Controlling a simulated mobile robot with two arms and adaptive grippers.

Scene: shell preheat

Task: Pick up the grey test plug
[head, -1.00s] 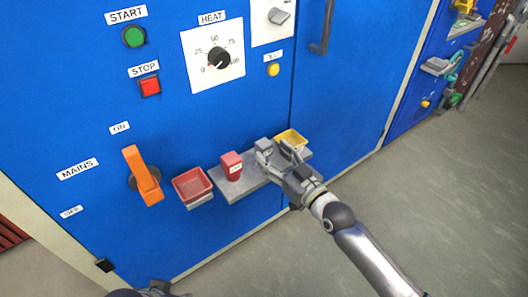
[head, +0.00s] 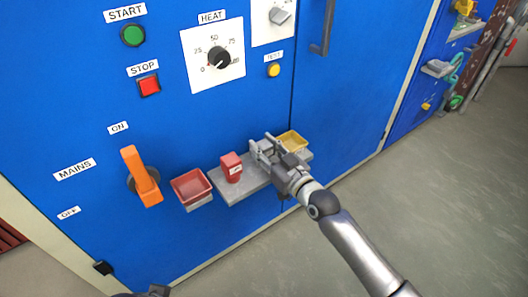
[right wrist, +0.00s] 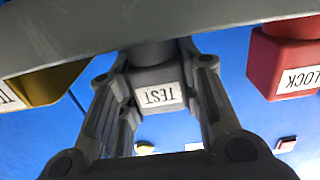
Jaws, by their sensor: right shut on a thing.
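The grey test plug (right wrist: 155,88), a dark block with a white TEST label, sits between the two fingers of my right gripper (right wrist: 160,105) in the right wrist view. The fingers press on it from both sides. In the head view my right gripper (head: 265,149) is at the grey shelf (head: 240,192), between the red lock plug (head: 231,167) and the yellow tray (head: 293,140). The fingers hide most of the grey plug there. I cannot tell whether it still touches the shelf. Only a dark piece at the bottom edge of the head view may belong to my left gripper.
A red tray (head: 191,186) is left of the shelf, beside the orange mains handle (head: 141,177). The blue cabinet front (head: 200,120) carries a green start button (head: 133,35), a red stop button (head: 149,85) and a heat dial (head: 219,57). The floor at right is clear.

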